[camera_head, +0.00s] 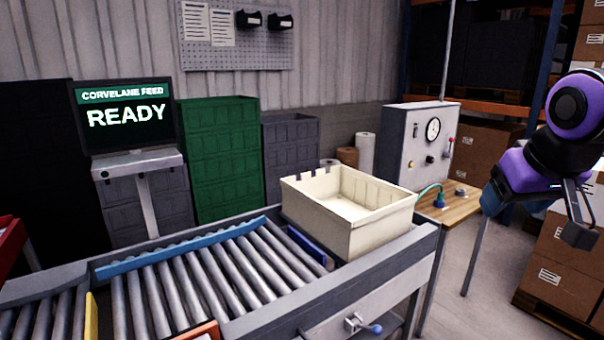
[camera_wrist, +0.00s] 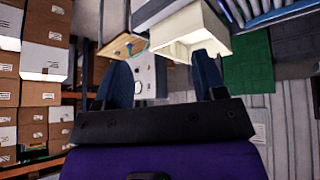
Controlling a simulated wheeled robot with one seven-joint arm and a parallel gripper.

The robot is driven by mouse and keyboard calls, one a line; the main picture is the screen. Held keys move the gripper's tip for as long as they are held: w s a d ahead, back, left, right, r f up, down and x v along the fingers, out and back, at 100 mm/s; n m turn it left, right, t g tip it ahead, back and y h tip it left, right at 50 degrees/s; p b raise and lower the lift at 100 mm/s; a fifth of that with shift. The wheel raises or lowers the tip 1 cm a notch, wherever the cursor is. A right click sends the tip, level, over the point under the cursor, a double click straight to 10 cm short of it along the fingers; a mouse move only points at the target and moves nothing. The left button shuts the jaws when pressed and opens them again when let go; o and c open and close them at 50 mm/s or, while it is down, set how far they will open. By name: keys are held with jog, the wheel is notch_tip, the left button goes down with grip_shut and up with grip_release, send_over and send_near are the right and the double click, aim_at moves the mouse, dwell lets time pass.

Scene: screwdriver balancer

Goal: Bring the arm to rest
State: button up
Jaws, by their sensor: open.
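My arm (camera_head: 545,150) is purple and black and hangs at the right edge of the head view, apart from the conveyor and the bench. My gripper (camera_head: 580,215) is out over the floor in front of stacked cartons. In the wrist view my gripper (camera_wrist: 164,85) shows two dark fingers spread apart, with nothing between them. The wrist view looks upside down toward the cream bin and the wall.
A cream bin (camera_head: 320,228) sits at the right end of the roller conveyor (camera_head: 200,280). A wooden bench (camera_head: 458,208) stands behind it, beside a gauge cabinet (camera_head: 408,150). Cartons (camera_head: 565,280) stand near my gripper. A screen (camera_head: 125,115) reads READY. Floor right of the conveyor is clear.

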jog(key=s+a+g, duration=0.1)
jog(key=s, duration=0.9)
jog(key=shift+s+y, duration=0.4)
